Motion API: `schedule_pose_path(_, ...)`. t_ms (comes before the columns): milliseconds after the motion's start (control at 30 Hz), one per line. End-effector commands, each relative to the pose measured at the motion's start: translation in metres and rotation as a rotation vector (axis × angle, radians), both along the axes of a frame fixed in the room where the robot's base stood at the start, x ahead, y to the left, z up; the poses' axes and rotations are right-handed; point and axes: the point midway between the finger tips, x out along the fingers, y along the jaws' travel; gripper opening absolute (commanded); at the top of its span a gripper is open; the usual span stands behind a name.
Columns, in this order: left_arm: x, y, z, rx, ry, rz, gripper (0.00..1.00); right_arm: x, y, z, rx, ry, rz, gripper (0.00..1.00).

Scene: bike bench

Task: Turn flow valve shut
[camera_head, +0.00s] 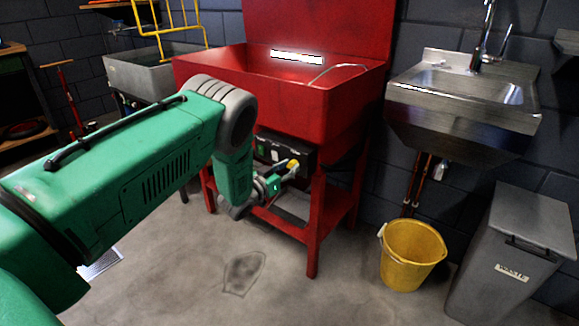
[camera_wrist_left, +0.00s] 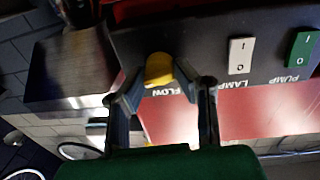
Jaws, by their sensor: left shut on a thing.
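The flow valve is a yellow knob (camera_wrist_left: 159,69) on a dark control box, beside the printed word FLOW in the left wrist view. In the head view the yellow knob (camera_head: 293,164) shows at the right end of the black box (camera_head: 277,150) under the red basin. My left gripper (camera_wrist_left: 162,88) is shut on the knob, with one finger on each side of it. In the head view my left gripper (camera_head: 282,176) is small and partly hidden by my green arm. My right gripper is not in view.
A white LAMP switch (camera_wrist_left: 240,55) and a green PUMP switch (camera_wrist_left: 301,50) sit right of the knob. The red wash basin (camera_head: 300,90) stands above the box. A yellow bucket (camera_head: 408,252), grey bin (camera_head: 515,250) and steel sink (camera_head: 465,100) stand to the right.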

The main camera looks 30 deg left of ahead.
Motion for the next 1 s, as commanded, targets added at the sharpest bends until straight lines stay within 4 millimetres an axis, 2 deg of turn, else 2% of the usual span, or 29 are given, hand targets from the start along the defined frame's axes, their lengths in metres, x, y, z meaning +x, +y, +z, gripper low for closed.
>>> schedule_pose_path(400,-0.0027,0.0025,-0.0053,-0.395,0.042,0.005,0.00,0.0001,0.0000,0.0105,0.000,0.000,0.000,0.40)
schedule_pose_path(1000,-0.0036,0.0021,-0.0099,-0.961,0.090,0.007,0.00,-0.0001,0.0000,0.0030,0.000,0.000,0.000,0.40)
